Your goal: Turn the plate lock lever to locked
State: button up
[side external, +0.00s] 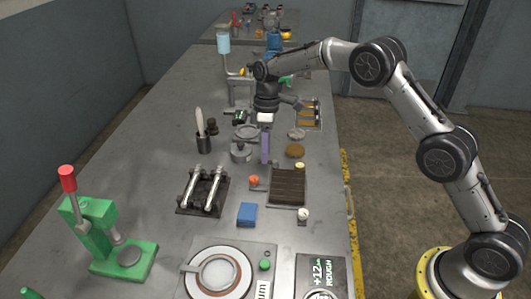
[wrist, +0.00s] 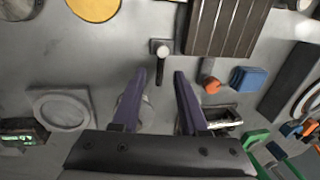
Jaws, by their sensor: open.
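In the wrist view, the lock lever (wrist: 161,50) has a small grey base, a pale round pivot and a short black handle. The handle points down the picture, toward my gripper. The dark brown slatted plate (wrist: 224,26) lies just to its right; it also shows in the side external view (side external: 288,188). My gripper (wrist: 160,76) is open, with purple fingers pointing down. The handle's end shows between the fingertips in the wrist view; I cannot tell the height gap or any contact. In the side external view my gripper (side external: 265,158) is beyond the plate, and I cannot make out the lever there.
An orange-knobbed piece (side external: 254,181) and a blue block (side external: 247,214) sit near the plate. An amber disc (side external: 295,151) lies behind it. A grey lidded pot (side external: 241,152) stands left of my fingers. A twin-handled fixture (side external: 203,191) is nearer the camera.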

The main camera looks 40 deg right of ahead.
jog(key=shift+f, duration=0.5)
grip_shut()
